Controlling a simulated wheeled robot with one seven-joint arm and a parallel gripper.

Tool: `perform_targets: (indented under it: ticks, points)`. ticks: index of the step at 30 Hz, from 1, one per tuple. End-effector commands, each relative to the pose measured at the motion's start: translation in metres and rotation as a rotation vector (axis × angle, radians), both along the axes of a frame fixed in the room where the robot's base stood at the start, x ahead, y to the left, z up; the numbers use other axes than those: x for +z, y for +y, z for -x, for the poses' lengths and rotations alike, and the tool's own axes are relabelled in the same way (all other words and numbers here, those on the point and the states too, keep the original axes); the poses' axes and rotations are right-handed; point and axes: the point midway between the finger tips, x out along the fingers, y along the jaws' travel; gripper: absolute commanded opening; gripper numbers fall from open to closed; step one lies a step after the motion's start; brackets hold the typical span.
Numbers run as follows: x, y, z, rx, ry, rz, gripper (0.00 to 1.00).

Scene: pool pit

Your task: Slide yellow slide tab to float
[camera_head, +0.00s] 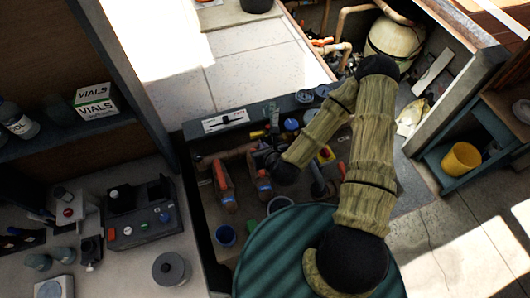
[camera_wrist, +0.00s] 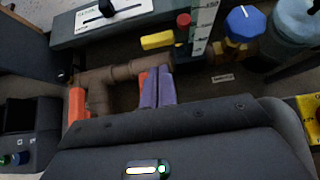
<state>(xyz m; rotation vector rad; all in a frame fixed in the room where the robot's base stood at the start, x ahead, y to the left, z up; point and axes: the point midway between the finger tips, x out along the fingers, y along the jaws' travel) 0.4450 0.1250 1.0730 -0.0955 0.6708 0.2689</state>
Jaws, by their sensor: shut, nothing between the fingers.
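The yellow slide tab (camera_wrist: 157,40) is a small block on the dark ledge in the wrist view, left of a red-capped part (camera_wrist: 183,20). In the head view a small yellow piece (camera_head: 257,134) shows beside the end of my arm. My gripper (camera_wrist: 158,72) is shut and empty, its purple fingertips together a little below the tab in the picture. They look apart from the tab; the exact gap in depth cannot be told. No float mark can be read.
A white plate with a black slider (camera_wrist: 107,11) lies left of the tab. A white scale (camera_wrist: 205,22), a blue knob (camera_wrist: 242,22) and a blue-grey container (camera_wrist: 292,22) stand to the right. Brown pipes (camera_wrist: 105,76) run below the ledge. A green round lid (camera_head: 285,245) is in front.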

Motion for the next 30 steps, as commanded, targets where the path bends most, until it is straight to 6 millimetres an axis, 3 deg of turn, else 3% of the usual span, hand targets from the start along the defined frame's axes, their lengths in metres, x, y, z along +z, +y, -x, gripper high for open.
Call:
perform_targets:
  ticks: [10, 21, 30]
  points:
    - [-0.013, 0.004, -0.011, 0.0, -0.003, -0.001, 0.0]
    - [-0.034, 0.013, -0.043, 0.001, 0.0, 0.001, 0.0]
    - [-0.04, 0.014, -0.048, 0.001, 0.0, 0.0, 0.0]
